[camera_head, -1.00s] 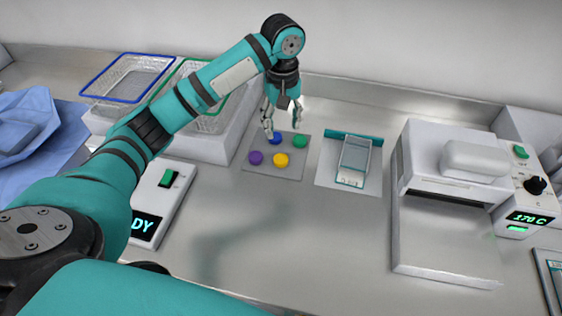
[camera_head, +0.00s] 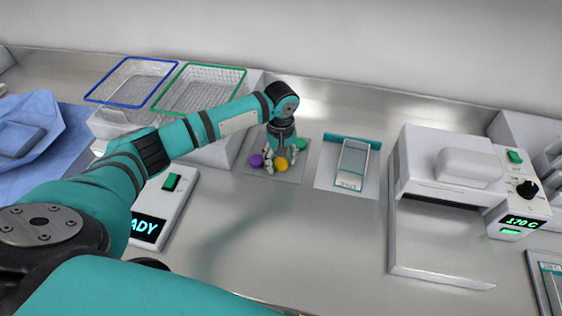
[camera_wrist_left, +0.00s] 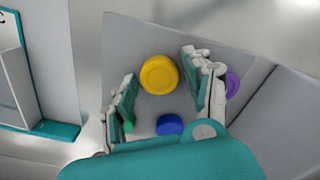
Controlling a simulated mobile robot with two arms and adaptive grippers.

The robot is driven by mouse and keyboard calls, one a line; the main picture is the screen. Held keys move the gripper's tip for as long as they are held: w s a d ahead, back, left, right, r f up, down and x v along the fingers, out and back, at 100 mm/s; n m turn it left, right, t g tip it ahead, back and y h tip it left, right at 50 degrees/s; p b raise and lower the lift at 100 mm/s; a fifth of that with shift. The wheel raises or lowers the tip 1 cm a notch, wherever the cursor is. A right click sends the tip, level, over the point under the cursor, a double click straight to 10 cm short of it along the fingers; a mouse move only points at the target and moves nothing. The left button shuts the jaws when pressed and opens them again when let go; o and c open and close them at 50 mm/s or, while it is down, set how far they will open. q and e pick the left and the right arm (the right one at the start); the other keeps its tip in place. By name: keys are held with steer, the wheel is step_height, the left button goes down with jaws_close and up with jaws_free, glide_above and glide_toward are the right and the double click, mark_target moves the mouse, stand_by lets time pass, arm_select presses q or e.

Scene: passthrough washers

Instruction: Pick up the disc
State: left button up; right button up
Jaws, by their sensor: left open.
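Four coloured discs lie on a grey plate (camera_head: 288,177): a purple disc (camera_head: 256,160), a yellow disc (camera_head: 281,163), a green disc (camera_head: 302,145) and a blue disc (camera_wrist_left: 170,125). In the head view the blue disc is hidden by my left gripper (camera_head: 280,157), which points down low over the plate. In the left wrist view its open fingers (camera_wrist_left: 159,68) stand either side of the yellow disc (camera_wrist_left: 159,76) and blue disc, holding nothing. The purple disc (camera_wrist_left: 233,84) is partly behind one finger, the green disc (camera_wrist_left: 128,126) mostly behind the other. My right gripper is not in view.
Blue-rimmed (camera_head: 130,80) and green-rimmed (camera_head: 199,90) baskets stand at the back left. A glass-topped slide holder (camera_head: 352,165) lies right of the plate. A white heater unit (camera_head: 445,165) reads 170 C. A switch box (camera_head: 163,205) is in front. The bench centre is clear.

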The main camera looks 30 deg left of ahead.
arm_select(q)
steer(key=c, duration=0.7)
steer(key=shift+r, duration=0.1)
